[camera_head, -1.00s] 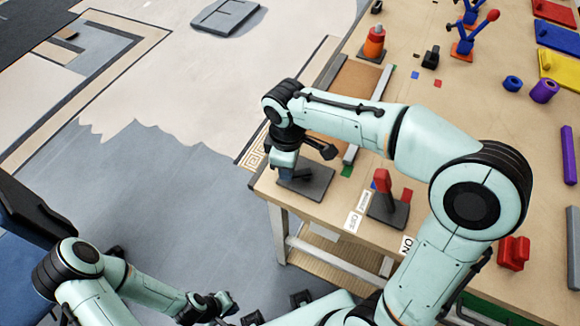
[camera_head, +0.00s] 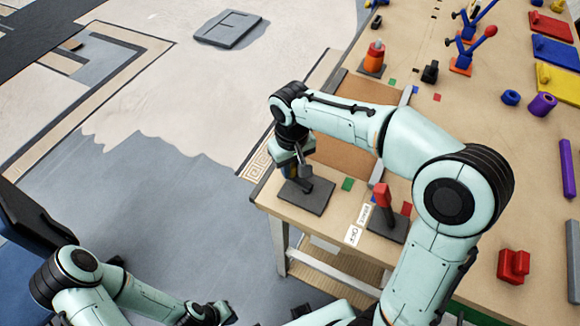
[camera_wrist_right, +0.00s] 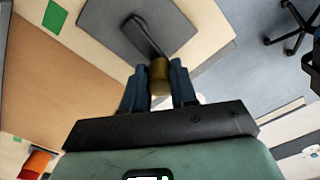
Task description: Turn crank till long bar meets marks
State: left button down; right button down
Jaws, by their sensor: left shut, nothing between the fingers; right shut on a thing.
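The crank has a dark grey base plate (camera_head: 314,200) on the near left corner of the table. In the right wrist view its dark arm (camera_wrist_right: 146,36) ends in a brass-coloured handle (camera_wrist_right: 158,76). My right gripper (camera_head: 296,168) is shut on that handle; its blue fingers (camera_wrist_right: 156,85) stand on either side of it. The long grey bar (camera_head: 407,96) lies at the right of a brown panel (camera_head: 365,89). Its far end is beside a blue mark (camera_head: 415,90); my right arm hides most of the rest. My left gripper (camera_head: 224,311) is shut and empty, low over the floor.
Green marks (camera_head: 347,184) and red marks (camera_head: 437,97) are also on the table. A red-handled lever (camera_head: 382,195) stands right of the crank. An orange bottle-like object (camera_head: 375,57) and blue levers (camera_head: 466,48) stand farther back. A red block (camera_head: 513,265) is at the right.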

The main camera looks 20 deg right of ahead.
jog(key=shift+w+d+r+m, duration=0.1)
jog(key=shift+w+d+m, duration=0.1)
jog(key=shift+m, duration=0.3)
jog(key=c, duration=0.9)
grip_release()
pick_arm(q)
jog(key=w+r+p, duration=0.2)
jog(key=r, duration=0.1)
jog(key=shift+w, duration=0.4)
pick_arm(e)
notch_tip(320, 180, up, 13)
jog(key=shift+r, duration=0.15)
pick_arm(q)
jog(key=shift+s, duration=0.15)
pick_arm(e)
jog(key=shift+s, duration=0.1)
